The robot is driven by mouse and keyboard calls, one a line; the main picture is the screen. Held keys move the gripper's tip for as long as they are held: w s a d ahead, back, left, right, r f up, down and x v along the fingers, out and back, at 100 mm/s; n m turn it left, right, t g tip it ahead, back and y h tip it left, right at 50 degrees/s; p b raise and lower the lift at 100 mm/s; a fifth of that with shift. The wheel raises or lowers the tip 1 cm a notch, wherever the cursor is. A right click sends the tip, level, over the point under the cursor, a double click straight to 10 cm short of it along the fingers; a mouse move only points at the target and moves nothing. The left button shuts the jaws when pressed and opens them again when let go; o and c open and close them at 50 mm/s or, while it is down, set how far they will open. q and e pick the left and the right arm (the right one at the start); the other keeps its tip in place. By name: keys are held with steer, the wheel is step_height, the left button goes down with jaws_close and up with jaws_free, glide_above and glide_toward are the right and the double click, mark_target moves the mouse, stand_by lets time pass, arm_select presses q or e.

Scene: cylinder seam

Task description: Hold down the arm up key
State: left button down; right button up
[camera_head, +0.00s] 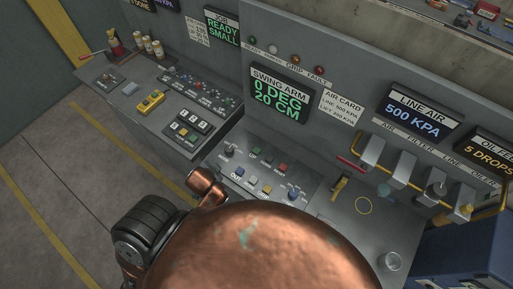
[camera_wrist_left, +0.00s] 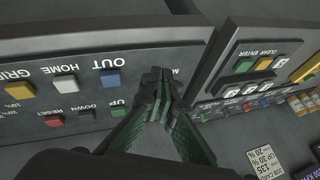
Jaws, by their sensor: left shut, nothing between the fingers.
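The arm up key is a green key labelled UP (camera_wrist_left: 119,108) on the grey key panel in the left wrist view, next to the dark DOWN key (camera_wrist_left: 87,114) and red RESET key (camera_wrist_left: 53,120). The same green key (camera_head: 254,157) shows in the head view. My left gripper (camera_wrist_left: 160,76) is shut and empty, its tips over the panel to the right of the green UP key and the blue OUT key (camera_wrist_left: 110,79). I cannot tell whether the tips touch the panel. The head view does not show its fingers, and my right gripper is in neither view.
The swing arm display (camera_head: 281,92) reads 0 DEG 20 CM. White HOME (camera_wrist_left: 66,86) and yellow GRIP (camera_wrist_left: 18,91) keys sit beside OUT. A second keypad with CLEAR and ENTER keys (camera_wrist_left: 254,64) stands to the right. Air-line valves and a yellow handle (camera_head: 339,187) are at the head view's right.

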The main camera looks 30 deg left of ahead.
arm_select(q)
steer(key=w+a+r+m+t+y, duration=0.3)
steer(key=w+r+m+t, duration=0.4)
steer(key=w+r+m, duration=0.6)
steer(key=w+d+r+m+t+h, duration=0.1)
steer(key=w+d+r+m+t, duration=0.15)
steer(key=r, duration=0.35)
steer(key=w+d+r+m+t+h, duration=0.2)
steer(key=w+d+r+m, duration=0.2)
steer(key=r, duration=0.1)
steer(key=w+d+r+m+h, duration=0.1)
steer(key=d+m+h, duration=0.5)
steer(key=m, duration=0.5)
steer(key=w+d+r+m+h, duration=0.15)
steer(key=d+m+h, duration=0.35)
steer(key=d+m, duration=0.5)
step_height(320, 180, down, 9)
steer(key=s+d+m+g+h, duration=0.15)
steer(key=m+g, duration=0.35)
steer(key=m, duration=0.9)
steer(key=a+f+m+g+y, duration=0.3)
steer(key=a+f+m+y, duration=0.3)
steer(key=a+f+m, duration=0.4)
steer(key=a+f, duration=0.2)
steer(key=a, duration=0.2)
steer(key=shift+s+f+g, duration=0.15)
steer(key=shift+f+g, duration=0.15)
steer(key=shift+g, duration=0.05)
